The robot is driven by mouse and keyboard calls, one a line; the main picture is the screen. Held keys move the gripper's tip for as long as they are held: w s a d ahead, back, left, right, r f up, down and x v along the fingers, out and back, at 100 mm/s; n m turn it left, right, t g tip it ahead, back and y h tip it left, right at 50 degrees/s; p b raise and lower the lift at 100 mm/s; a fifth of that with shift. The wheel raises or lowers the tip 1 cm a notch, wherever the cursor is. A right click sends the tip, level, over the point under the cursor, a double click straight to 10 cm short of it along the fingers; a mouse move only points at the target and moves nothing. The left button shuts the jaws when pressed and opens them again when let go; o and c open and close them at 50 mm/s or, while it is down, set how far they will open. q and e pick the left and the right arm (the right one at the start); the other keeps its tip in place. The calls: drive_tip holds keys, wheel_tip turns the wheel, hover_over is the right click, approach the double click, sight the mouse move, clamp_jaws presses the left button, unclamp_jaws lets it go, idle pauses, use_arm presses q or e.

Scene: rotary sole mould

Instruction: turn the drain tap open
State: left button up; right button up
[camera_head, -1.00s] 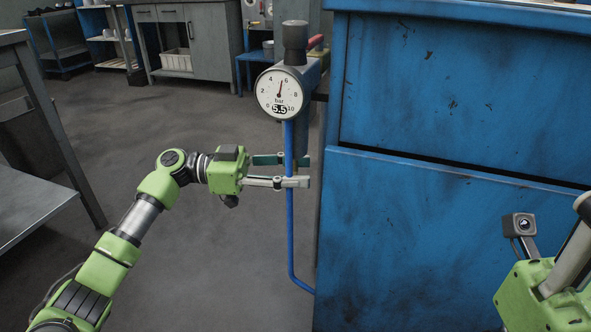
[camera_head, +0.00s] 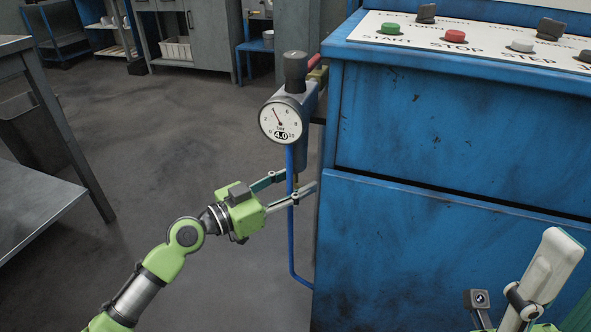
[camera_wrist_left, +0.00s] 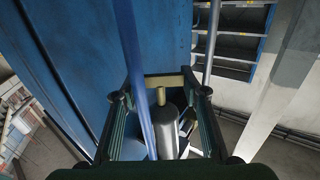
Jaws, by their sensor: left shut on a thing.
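The drain tap (camera_wrist_left: 165,79) is a small brass crossbar on a short stem under a grey cylindrical bowl (camera_wrist_left: 166,128). My left gripper (camera_head: 303,180) is shut on the tap, with a finger at each end of the bar in the left wrist view. In the head view the fingers mostly hide the tap, below the blue-grey air unit (camera_head: 307,140). The unit's round gauge (camera_head: 281,121) reads 4.0. My right gripper (camera_head: 548,268) shows partly at the lower right, away from the tap; its jaw opening is unclear.
A blue hose (camera_head: 291,235) runs down from the unit, close by my left fingers. The blue machine cabinet (camera_head: 430,140) stands right of the unit, with a button panel (camera_head: 460,38) on top. A grey metal table (camera_head: 30,200) is at the left. The floor between is clear.

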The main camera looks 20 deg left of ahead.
use_arm(q)
drive_tip(key=shift+n+t+y+p, duration=0.4)
drive_tip(key=shift+n+y+p, duration=0.1)
drive_tip(key=shift+y+p, duration=0.25)
drive_tip(key=o, duration=1.1)
drive_tip(key=shift+o, duration=0.2)
drive_tip(key=shift+s, duration=0.1)
drive_tip(key=v, duration=1.1)
drive_tip(key=shift+s+a, duration=0.3)
drive_tip(key=shift+w+f+h, duration=0.1)
drive_tip(key=shift+h, duration=0.15)
